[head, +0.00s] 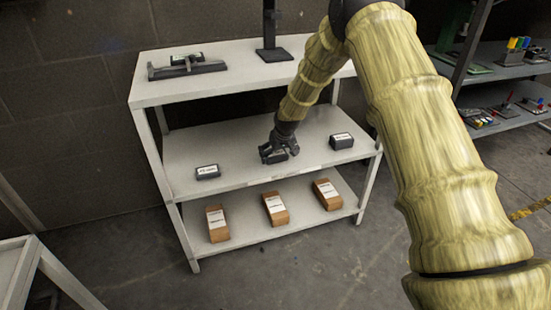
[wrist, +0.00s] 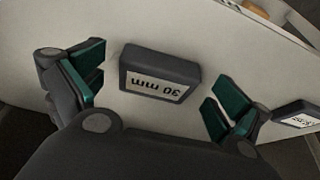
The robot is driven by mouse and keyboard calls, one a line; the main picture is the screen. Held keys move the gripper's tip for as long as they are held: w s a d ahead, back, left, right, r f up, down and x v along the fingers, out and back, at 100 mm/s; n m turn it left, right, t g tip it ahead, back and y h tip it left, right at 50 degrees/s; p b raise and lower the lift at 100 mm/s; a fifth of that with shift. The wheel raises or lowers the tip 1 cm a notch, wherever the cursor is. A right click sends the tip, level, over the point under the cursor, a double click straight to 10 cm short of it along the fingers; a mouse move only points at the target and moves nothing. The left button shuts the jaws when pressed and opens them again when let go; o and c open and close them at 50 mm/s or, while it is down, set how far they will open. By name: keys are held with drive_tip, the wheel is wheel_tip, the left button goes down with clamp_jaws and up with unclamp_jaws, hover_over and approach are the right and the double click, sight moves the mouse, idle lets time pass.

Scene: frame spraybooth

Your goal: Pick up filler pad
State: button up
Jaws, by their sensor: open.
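A dark grey block with a white label reading "30 mm", apparently a filler pad (wrist: 160,65), lies on the middle shelf. In the wrist view the label appears upside down. My gripper (head: 279,150) is over the middle of that shelf, and in the head view it largely hides this pad. In the wrist view my gripper's green-padded fingers are open, one on each side of the pad, with a gap showing on both sides. Two similar labelled dark blocks lie on the same shelf, one at the left (head: 208,173) and one at the right (head: 341,141).
Several brown labelled boxes (head: 274,209) stand on the bottom shelf. The middle shelf is bare between the blocks.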

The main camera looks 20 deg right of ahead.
drive_tip(key=shift+w+f, duration=0.15)
drive_tip(key=shift+f, duration=0.1)
drive_tip(key=c, duration=0.7)
